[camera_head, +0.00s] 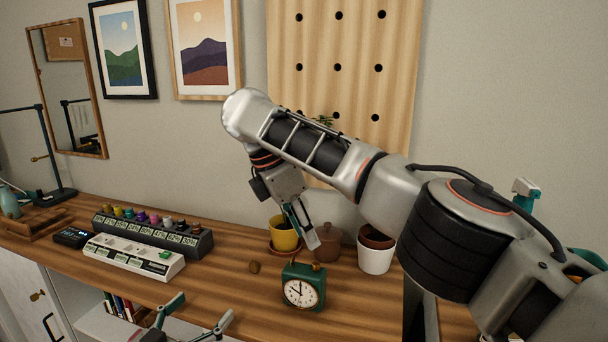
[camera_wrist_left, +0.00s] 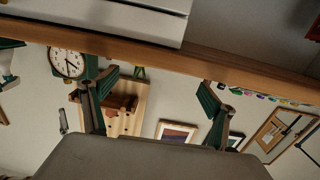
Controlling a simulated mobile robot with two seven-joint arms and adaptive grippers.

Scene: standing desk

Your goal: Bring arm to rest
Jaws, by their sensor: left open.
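My left gripper (camera_head: 204,306) shows at the bottom of the head view, in front of the desk's front edge. Its two fingers are spread and nothing is between them. In the left wrist view the left gripper (camera_wrist_left: 157,85) also has its fingers wide apart, with the desk edge beyond. My right arm crosses the head view from the lower right. Its gripper (camera_head: 304,226) points down over the desk, in front of the yellow pot (camera_head: 284,236). Its finger gap is seen side-on, and no held object is visible.
The wooden desk (camera_head: 222,284) holds a green clock (camera_head: 303,290), a white pot (camera_head: 375,257), a brown pot (camera_head: 328,246), a white switch box (camera_head: 132,257) and a dark box with several knobs (camera_head: 150,233). A pegboard (camera_head: 345,60) hangs behind.

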